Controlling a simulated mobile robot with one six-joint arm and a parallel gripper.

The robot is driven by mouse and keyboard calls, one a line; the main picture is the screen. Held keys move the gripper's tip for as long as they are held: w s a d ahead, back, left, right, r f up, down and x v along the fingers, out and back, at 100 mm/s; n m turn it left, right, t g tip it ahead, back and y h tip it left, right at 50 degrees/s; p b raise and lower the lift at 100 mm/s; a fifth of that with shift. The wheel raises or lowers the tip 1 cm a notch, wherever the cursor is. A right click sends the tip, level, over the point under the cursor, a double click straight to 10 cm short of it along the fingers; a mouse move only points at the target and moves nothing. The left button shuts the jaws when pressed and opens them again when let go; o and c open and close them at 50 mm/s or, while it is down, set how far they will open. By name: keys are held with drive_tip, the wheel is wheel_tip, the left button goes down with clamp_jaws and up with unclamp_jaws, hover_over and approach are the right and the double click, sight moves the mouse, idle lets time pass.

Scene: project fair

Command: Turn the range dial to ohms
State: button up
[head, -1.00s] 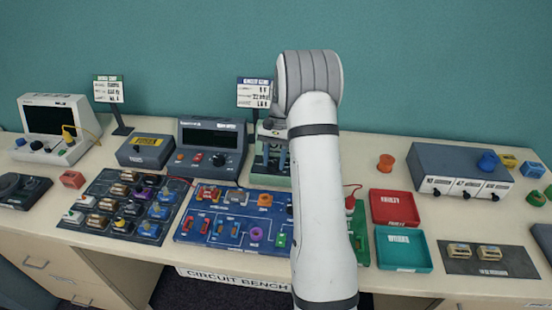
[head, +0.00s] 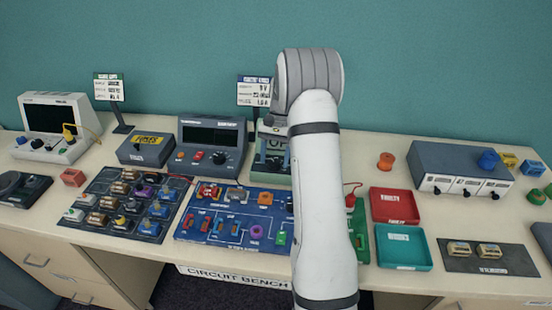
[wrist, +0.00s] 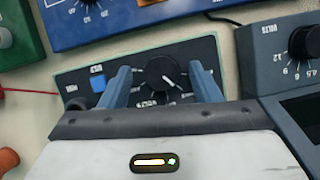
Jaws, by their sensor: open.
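The range dial (wrist: 160,72) is a round black knob with a white pointer mark toward the lower right in the wrist view. It sits on a dark grey meter panel (wrist: 76,78) with white markings, too small to read surely. My gripper (wrist: 162,78) is open, with one blue-grey finger on each side of the dial. Gaps show between the fingers and the knob; I cannot tell how deep the tips reach. In the head view my arm hides the dial. A pale green device (head: 272,128) shows partly beside the arm, with letters on its face.
A grey supply (wrist: 278,60) with a volts dial stands close to the right in the wrist view; the head view shows it left of my arm (head: 211,147). A blue circuit board (head: 236,215) lies in front. Red (head: 394,220) and teal (head: 403,263) trays are on the right.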

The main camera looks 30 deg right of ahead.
drive_tip(key=v, duration=0.7)
drive_tip(key=shift+b, duration=0.35)
drive_tip(key=shift+r, duration=0.15)
drive_tip(key=s+a+r+n+t+h, duration=0.2)
drive_tip(key=s+a+r+n+t, duration=0.15)
drive_tip(key=s+a+r, duration=0.7)
drive_tip(key=s+a+f+n+t, duration=0.1)
drive_tip(key=s+a+f+n, duration=0.1)
drive_tip(key=s, duration=0.7)
drive_tip(key=s+a+f+n+t+h, duration=0.1)
drive_tip(key=s+a+f+n+t, duration=0.1)
drive_tip(key=s+a, duration=0.3)
drive_tip(key=s+n, duration=0.1)
drive_tip(key=s, duration=0.3)
drive_tip(key=shift+s+a, duration=0.2)
drive_tip(key=shift+a, duration=0.05)
